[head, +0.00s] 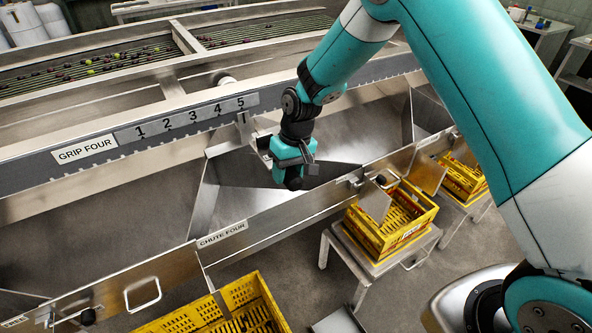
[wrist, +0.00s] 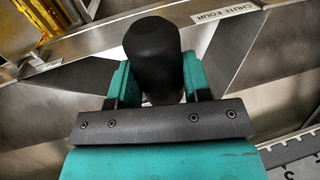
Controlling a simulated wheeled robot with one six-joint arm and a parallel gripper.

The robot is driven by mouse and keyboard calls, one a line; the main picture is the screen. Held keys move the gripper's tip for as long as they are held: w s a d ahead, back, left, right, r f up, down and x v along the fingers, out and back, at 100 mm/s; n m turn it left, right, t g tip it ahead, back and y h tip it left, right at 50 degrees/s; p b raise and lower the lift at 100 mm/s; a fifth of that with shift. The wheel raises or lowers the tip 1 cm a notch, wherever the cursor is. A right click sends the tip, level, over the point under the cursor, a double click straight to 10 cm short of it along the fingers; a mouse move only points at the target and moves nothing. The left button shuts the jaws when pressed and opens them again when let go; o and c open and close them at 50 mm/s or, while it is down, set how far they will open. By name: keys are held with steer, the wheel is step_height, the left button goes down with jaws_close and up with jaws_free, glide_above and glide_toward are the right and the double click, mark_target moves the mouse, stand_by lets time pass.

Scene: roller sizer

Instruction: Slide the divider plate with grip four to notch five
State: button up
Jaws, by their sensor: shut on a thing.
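My gripper (wrist: 155,88) is shut on a black rounded knob (wrist: 153,50), which stands up between its teal fingers in the wrist view. In the head view the gripper (head: 292,165) hangs over the grip-four chute, with the knob (head: 294,183) at its tip. A pale metal bracket (head: 262,145) shows just left of the gripper, below the 5 on the number strip (head: 187,118). The strip runs 1 to 5 beside the GRIP FOUR label (head: 84,149), above a notched rail. The divider plate is mostly hidden by my gripper. Whether it sits in a notch cannot be told.
The CHUTE FOUR label (head: 222,234) is on the front metal wall, and also shows in the wrist view (wrist: 224,14). Yellow crates (head: 392,220) stand below the chutes, one on a metal stand. Fruit lies on the rollers (head: 90,68) behind.

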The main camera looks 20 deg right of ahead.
steer(key=shift+d, duration=0.25)
steer(key=o, duration=1.3)
steer(key=shift+w+d, duration=0.1)
steer(key=shift+d, duration=0.05)
steer(key=shift+c, duration=0.2)
steer(key=shift+a, duration=0.2)
steer(key=shift+r, duration=0.15)
steer(key=d+r, duration=0.3)
steer(key=r, duration=1.4)
steer(key=shift+w+d+b, duration=0.2)
steer(key=shift+w+b, duration=0.15)
steer(key=shift+b, duration=0.1)
steer(key=s+a+r+n, duration=0.1)
steer(key=s+r, duration=0.1)
steer(key=s, duration=0.8)
steer(key=s+a+r+n+y, duration=0.1)
steer(key=s, duration=0.9)
steer(key=s+a+r+n+y, duration=0.1)
steer(key=s+r+n, duration=0.1)
steer(key=s, duration=0.7)
steer(key=shift+s+r+t+p, duration=0.3)
steer(key=shift+s, duration=0.1)
